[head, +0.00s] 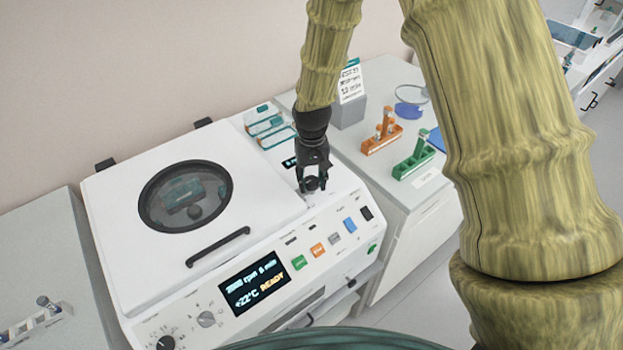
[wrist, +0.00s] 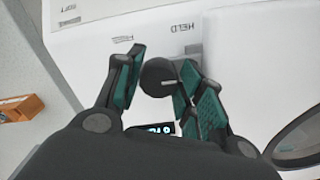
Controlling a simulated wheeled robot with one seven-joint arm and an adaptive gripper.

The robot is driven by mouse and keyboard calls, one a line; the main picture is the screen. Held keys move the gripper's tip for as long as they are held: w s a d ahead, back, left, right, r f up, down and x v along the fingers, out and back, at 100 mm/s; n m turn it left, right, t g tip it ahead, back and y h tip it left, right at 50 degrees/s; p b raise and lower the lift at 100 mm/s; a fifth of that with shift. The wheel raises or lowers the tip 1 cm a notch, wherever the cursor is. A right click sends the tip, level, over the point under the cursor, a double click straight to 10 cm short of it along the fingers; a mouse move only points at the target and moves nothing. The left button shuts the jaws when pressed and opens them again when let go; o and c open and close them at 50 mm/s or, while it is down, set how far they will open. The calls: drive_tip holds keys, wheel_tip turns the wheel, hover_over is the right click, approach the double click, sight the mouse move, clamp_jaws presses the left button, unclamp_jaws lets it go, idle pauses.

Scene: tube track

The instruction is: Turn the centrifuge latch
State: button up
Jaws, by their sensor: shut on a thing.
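The white centrifuge (head: 120,215) has its lid (head: 255,200) down, with a round dark window and a black handle bar. The latch (wrist: 157,73) is a round dark knob with a short pale mark on the centrifuge's top, right of the lid in the head view. My gripper (head: 313,180) reaches down onto it and is shut on it. In the wrist view, the teal-padded fingers of my gripper (wrist: 160,78) stand on either side of the knob. The labels "HELD" (wrist: 187,29) and "FREE" (wrist: 119,39) appear upside down beyond it; the pale mark points toward the right finger.
The front panel display (head: 254,286) reads READY, beside coloured buttons. An orange rack (head: 381,138) and a green rack (head: 414,161) stand on the bench to the right. A grey box with a label (head: 350,103) stands behind. Another rack (head: 36,320) lies at lower left.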

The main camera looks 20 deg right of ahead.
sight(312, 181)
drive_tip(key=o, duration=1)
drive_tip(key=shift+r, duration=0.15)
wheel_tip(312, 181, up, 12)
drive_tip(key=shift+f, duration=0.15)
idle(0.3)
